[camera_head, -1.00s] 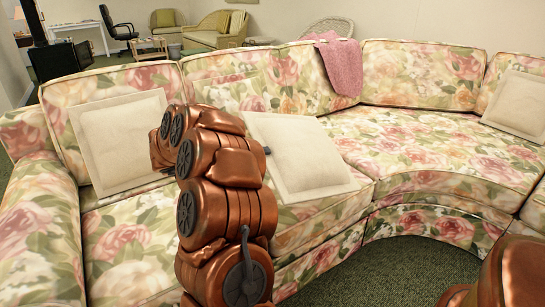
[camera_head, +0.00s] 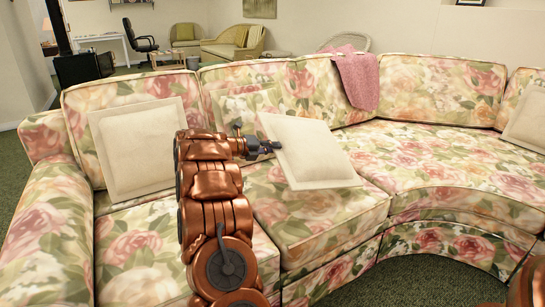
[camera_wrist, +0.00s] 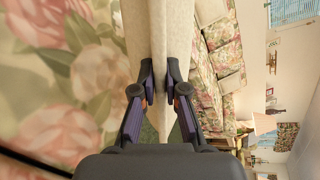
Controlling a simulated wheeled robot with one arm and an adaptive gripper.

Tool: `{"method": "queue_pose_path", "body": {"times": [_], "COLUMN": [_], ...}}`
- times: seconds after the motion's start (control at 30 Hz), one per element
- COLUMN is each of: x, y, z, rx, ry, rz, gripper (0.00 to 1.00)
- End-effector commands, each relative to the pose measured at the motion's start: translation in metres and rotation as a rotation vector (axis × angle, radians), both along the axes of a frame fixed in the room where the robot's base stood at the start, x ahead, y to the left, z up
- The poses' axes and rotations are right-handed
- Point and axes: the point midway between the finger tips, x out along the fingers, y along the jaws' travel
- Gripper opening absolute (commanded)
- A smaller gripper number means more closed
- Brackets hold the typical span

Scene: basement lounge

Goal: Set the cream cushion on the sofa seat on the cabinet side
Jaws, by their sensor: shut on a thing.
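A cream cushion (camera_head: 305,155) is held tilted over the middle of the floral sofa seat (camera_head: 225,185). In the wrist view the cushion (camera_wrist: 158,28) shows edge-on between the fingers. My gripper (camera_head: 264,147) is shut on its left edge; the fingers also show in the wrist view (camera_wrist: 161,88). I cannot tell whether its lower corner touches the seat. A second cream cushion (camera_head: 138,148) leans on the backrest at the left end. A third (camera_head: 527,122) leans at the far right, cut by the picture edge.
A floral pillow (camera_head: 238,105) leans on the backrest behind my gripper. A pink throw (camera_head: 357,78) hangs over the backrest. A black box-like unit (camera_head: 84,69) stands behind the sofa's left end. The seat right of the held cushion (camera_head: 440,150) is clear.

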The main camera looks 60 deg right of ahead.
Motion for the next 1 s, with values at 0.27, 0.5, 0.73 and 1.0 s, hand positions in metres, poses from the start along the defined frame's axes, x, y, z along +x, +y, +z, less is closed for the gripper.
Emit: {"method": "queue_pose_path", "body": {"times": [0.27, 0.5, 0.73, 1.0], "x": [0.006, 0.007, 0.007, 0.007], "y": [-0.009, -0.012, -0.011, -0.011], "z": [0.001, -0.026, -0.036, -0.037], "rx": [-0.004, -0.002, -0.001, -0.001], "ry": [-0.001, 0.002, 0.001, -0.002], "rz": [0.000, -0.001, 0.000, -0.001], "gripper": [0.00, 0.00, 0.00, 0.16]}}
